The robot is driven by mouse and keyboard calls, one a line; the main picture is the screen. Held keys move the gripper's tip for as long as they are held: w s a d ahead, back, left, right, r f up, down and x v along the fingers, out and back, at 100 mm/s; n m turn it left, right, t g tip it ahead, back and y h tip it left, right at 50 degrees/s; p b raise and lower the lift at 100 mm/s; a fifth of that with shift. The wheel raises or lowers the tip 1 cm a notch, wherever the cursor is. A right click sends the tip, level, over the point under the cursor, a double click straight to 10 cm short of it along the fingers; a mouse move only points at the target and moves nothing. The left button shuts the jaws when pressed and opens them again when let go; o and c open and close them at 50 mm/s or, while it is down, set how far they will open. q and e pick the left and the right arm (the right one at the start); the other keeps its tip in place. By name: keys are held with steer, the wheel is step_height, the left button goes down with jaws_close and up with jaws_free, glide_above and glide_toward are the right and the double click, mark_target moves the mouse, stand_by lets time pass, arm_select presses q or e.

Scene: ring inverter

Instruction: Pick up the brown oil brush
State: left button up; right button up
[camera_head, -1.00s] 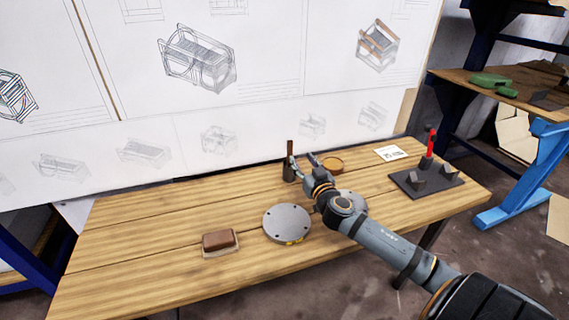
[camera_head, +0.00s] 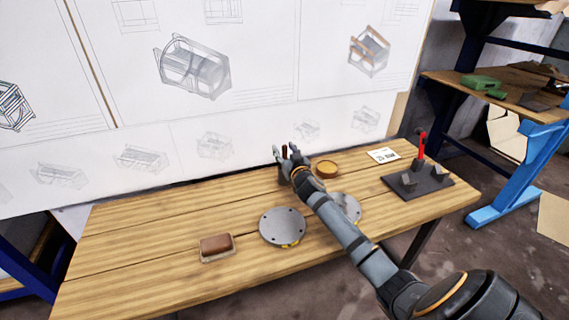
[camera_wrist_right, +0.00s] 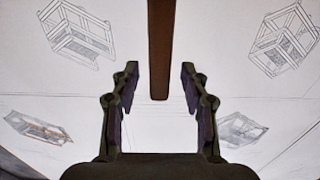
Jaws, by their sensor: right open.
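The brown oil brush (camera_wrist_right: 161,45) shows in the right wrist view as a long brown handle. It comes down from the top edge, and its end lies between my right gripper's fingers with a gap on both sides. In the head view the brush (camera_head: 284,153) stands upright at the table's back, partly hidden by my gripper. My right gripper (camera_head: 285,149) is open around the handle; in the wrist view the gripper (camera_wrist_right: 159,82) is also open and not touching it. The brush's lower part is mostly hidden. My left gripper is not in view.
On the wooden table (camera_head: 130,235) are two grey discs (camera_head: 283,227) (camera_head: 347,206), a round tan dish (camera_head: 327,169), a brown block on a tray (camera_head: 216,246), a white card (camera_head: 383,155) and a dark fixture with a red handle (camera_head: 420,180). The front left is clear.

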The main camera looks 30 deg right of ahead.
jaws_close()
stand_by(0.4)
